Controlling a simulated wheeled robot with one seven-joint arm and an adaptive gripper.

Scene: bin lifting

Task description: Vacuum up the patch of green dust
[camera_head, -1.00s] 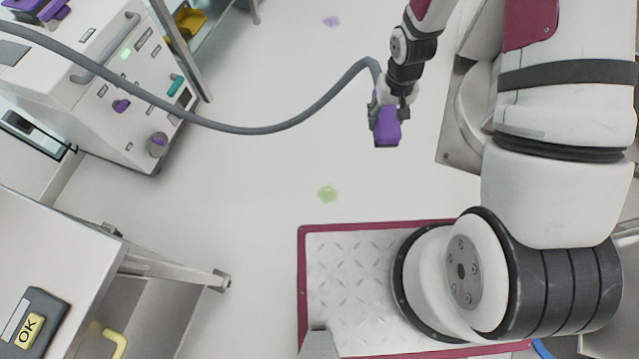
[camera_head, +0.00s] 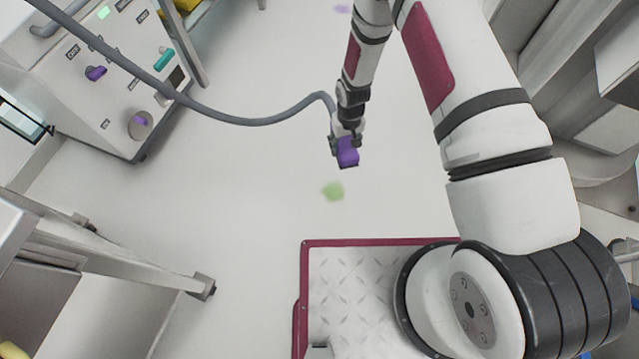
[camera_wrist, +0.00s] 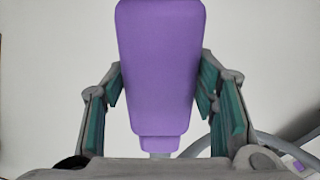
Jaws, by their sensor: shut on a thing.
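A patch of green dust (camera_head: 333,191) lies on the pale floor in the head view, in front of my red-edged base plate. My gripper (camera_head: 346,146) is shut on a purple vacuum nozzle (camera_head: 347,156) with a grey hose (camera_head: 250,121) running from it to the left. The nozzle is just above the green patch in the picture, slightly to its right; its height over the floor is hard to tell. In the wrist view the nozzle (camera_wrist: 160,65) sits between the green-padded fingers (camera_wrist: 162,115). The dust does not show there.
A white machine (camera_head: 95,110) with purple and teal knobs stands at the left. A white table or cart (camera_head: 100,255) with metal legs is at the lower left. A purple patch (camera_head: 342,9) lies on the floor farther off. The floor around the green patch is clear.

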